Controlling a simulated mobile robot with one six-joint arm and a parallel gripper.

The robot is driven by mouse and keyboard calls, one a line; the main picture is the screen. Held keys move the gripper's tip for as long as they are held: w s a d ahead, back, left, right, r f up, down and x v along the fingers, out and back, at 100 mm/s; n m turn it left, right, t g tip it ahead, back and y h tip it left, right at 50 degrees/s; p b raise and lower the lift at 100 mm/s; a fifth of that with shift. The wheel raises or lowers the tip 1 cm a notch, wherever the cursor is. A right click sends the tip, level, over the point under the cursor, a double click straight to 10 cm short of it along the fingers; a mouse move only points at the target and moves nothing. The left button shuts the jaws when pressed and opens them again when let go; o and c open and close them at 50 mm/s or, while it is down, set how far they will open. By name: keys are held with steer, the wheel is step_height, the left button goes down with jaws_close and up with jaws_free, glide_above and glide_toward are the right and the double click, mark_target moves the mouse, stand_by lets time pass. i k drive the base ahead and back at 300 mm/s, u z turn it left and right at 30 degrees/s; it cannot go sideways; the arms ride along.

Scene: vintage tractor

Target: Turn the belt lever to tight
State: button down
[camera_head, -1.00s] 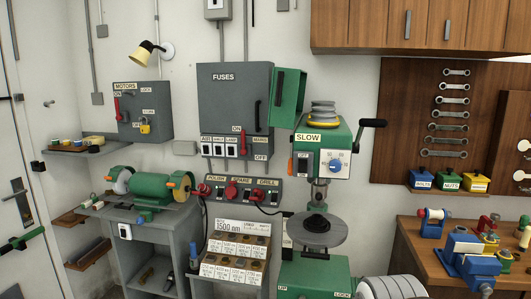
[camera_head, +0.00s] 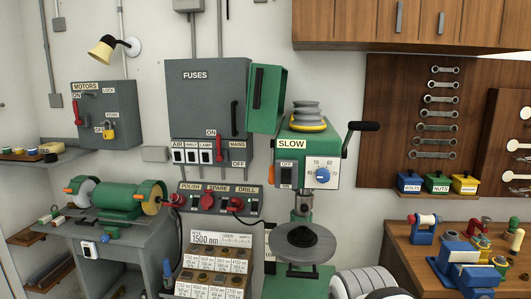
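The green drill press (camera_head: 328,138) stands right of the middle. Its top cover (camera_head: 266,98) is open to the left, and the stepped grey pulley (camera_head: 308,110) with a yellow belt (camera_head: 308,125) is exposed. A black-handled lever (camera_head: 363,126) sticks out at the right of the head. A small orange lever (camera_head: 271,173) shows at the left side of the head. No tight or loose label is legible, so I cannot tell which one is the belt lever.
The grey fuse box (camera_head: 208,100) hangs left of the drill. The round drill table (camera_head: 303,243) stands out below the head. A bench grinder (camera_head: 118,198) is at left. A workbench (camera_head: 400,245) with a blue vise (camera_head: 460,262) is at right.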

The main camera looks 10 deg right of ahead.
mark_target(271, 170)
steer(key=i, duration=0.6)
steer(key=u, duration=0.05)
steer(key=k, duration=1.3)
steer(key=u, duration=0.45)
steer(key=i, duration=0.85)
steer(key=u, duration=0.45)
steer(key=i, duration=1)
steer(key=z, duration=0.35)
